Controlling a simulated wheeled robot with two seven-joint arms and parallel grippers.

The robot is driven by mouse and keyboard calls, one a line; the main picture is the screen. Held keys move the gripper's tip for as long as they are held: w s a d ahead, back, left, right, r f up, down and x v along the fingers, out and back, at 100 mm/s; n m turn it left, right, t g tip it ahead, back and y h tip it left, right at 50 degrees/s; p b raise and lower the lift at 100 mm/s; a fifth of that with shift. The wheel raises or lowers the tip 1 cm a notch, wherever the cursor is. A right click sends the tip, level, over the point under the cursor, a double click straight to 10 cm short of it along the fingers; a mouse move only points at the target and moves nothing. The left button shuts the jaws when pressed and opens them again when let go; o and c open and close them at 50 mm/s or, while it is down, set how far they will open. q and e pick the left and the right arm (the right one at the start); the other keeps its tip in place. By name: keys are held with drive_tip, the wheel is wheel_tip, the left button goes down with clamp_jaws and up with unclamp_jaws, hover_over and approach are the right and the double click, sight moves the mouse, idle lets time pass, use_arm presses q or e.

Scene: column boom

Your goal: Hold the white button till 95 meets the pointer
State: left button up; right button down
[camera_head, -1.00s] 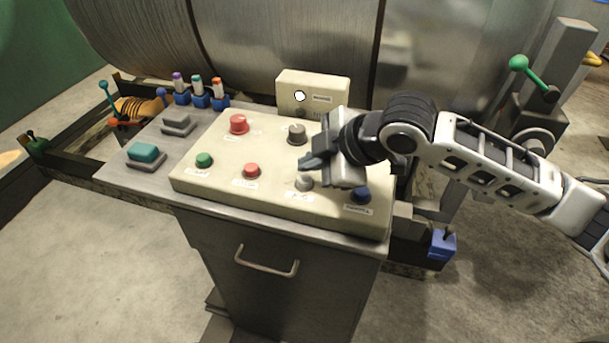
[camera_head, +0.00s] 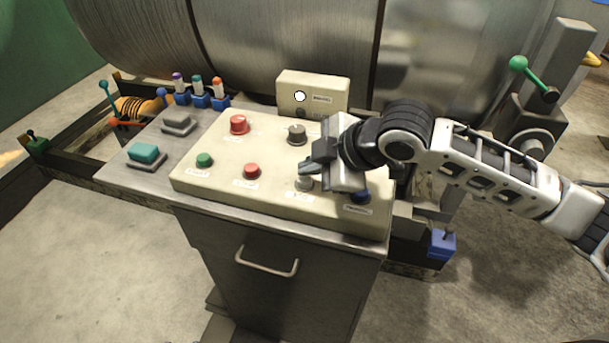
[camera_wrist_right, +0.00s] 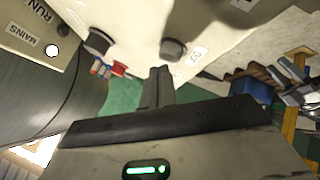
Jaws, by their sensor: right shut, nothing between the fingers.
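The white button (camera_head: 304,184) is at the front of the cream control panel (camera_head: 235,190), between a red button and a blue one. My right gripper (camera_head: 305,169) is shut and empty, with its fingertips just above and behind this button in the head view. In the right wrist view the shut fingers (camera_wrist_right: 159,86) point toward a round greyish button (camera_wrist_right: 173,50), apparently the same one in shade. A gap shows between them there, though I cannot judge its depth. I cannot make out the pointer or the number 95. My left gripper is not in view.
A red button (camera_head: 252,171), a green button (camera_head: 204,160), a large red button (camera_head: 239,125), a dark knob (camera_head: 297,134) and a blue button (camera_head: 360,195) share the panel. A box with a lit white lamp (camera_head: 300,96) stands behind, before a large metal drum (camera_head: 290,40).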

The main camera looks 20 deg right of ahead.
sight(310, 180)
drive_tip(key=shift+f, duration=0.55)
idle(0.4)
idle(5.2)
drive_tip(key=shift+r+p, duration=1)
drive_tip(key=shift+p, duration=0.15)
wheel_tip(310, 180, up, 3)
drive_tip(key=p, duration=0.3)
drive_tip(key=shift+f, duration=0.15)
drive_tip(key=shift+r, duration=1.15)
